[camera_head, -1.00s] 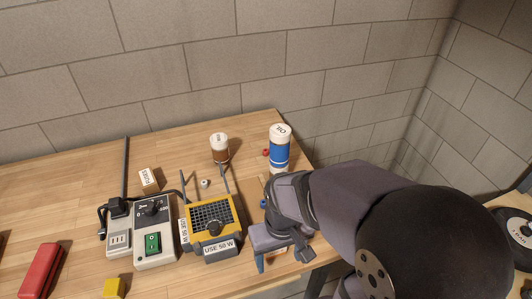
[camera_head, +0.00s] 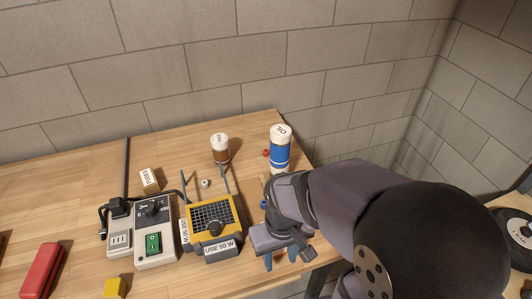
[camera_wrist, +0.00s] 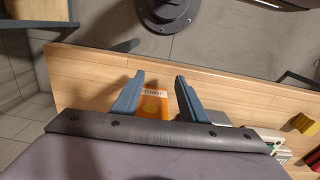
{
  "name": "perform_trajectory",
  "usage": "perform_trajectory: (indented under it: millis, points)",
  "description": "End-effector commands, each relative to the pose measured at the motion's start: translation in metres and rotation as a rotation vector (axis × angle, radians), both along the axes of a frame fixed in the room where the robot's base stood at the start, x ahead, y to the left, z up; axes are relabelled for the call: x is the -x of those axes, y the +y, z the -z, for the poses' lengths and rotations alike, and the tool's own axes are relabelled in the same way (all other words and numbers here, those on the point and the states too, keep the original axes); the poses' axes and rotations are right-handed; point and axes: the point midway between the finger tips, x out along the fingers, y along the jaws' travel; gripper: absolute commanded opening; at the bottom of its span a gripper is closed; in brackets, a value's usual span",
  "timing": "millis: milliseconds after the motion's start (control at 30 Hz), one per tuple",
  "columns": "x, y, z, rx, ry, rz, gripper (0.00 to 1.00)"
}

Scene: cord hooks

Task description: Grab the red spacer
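A small red spacer-like piece (camera_head: 266,153) lies on the wooden bench in the head view, just left of the blue and white oil bottle (camera_head: 279,150). It is too small to make out its shape well. My gripper (camera_head: 281,261) is low at the bench's front right, well in front of the red piece and apart from it. In the wrist view my gripper (camera_wrist: 155,97) has its two blue fingers spread, with nothing held between them. An orange card or packet (camera_wrist: 153,104) with print shows beyond the fingers, on the wood. The red piece is not visible in the wrist view.
A brown bottle (camera_head: 220,148), a white nut (camera_head: 205,183) and a small blue piece (camera_head: 264,203) are nearby. A brick wall (camera_head: 200,60) stands behind.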

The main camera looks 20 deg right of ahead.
Motion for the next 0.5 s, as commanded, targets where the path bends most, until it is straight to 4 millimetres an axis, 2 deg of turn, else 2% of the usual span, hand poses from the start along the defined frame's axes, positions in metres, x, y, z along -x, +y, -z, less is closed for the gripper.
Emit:
perform_trajectory:
  millis: [167,267,367,500]
  points:
    - [0.0,-0.01,-0.015,0.052,0.041,-0.194,0.39]
    - [-0.002,-0.019,-0.027,0.097,0.077,-0.387,0.39]
    - [-0.014,-0.031,-0.047,0.158,0.1,-0.62,0.39]
    - [-0.045,-0.047,-0.087,0.267,0.128,-0.973,0.39]
